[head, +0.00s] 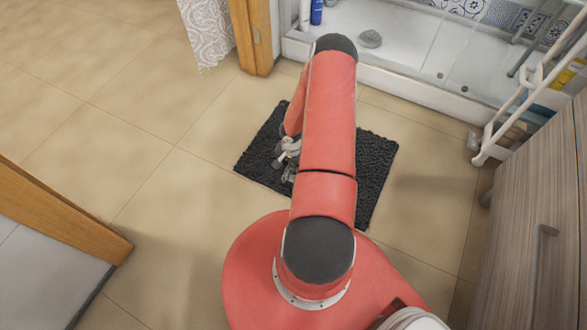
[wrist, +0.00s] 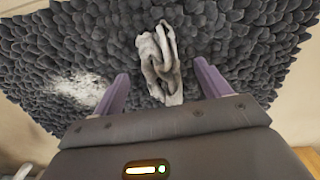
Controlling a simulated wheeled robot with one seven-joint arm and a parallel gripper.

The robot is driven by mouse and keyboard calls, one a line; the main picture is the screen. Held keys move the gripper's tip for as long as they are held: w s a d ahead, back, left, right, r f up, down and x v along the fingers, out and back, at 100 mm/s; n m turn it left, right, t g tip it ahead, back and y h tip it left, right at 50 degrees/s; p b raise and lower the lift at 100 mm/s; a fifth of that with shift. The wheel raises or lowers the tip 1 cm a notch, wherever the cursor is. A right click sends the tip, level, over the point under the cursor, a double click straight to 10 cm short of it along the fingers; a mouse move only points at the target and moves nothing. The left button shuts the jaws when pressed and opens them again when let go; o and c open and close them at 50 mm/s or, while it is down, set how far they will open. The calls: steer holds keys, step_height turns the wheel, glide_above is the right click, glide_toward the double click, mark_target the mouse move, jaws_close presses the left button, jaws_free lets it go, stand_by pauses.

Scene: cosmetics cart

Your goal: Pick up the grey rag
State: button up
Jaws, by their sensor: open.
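The grey rag (wrist: 160,62) lies crumpled on the dark shaggy mat (wrist: 225,45) in the wrist view. My gripper (wrist: 159,82) is open, with its two purple fingers apart on either side of the rag's lower part in the picture. I cannot tell how high the fingers are above the mat. In the head view my arm covers the middle of the mat (head: 375,165), and my gripper (head: 282,160) shows small at the mat's left part. I cannot make out the rag clearly there.
A pale powdery patch (wrist: 78,87) lies on the mat left of the rag. A shower tray (head: 400,75) runs behind the mat. A white cart (head: 515,110) and a wooden cabinet (head: 535,220) stand at the right. The tiled floor at the left is clear.

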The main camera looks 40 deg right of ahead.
mark_target(292, 170)
step_height(292, 170, down, 4)
steer(key=shift+s+a+r, duration=0.1)
steer(key=shift+r, duration=0.05)
steer(key=c, duration=1.1)
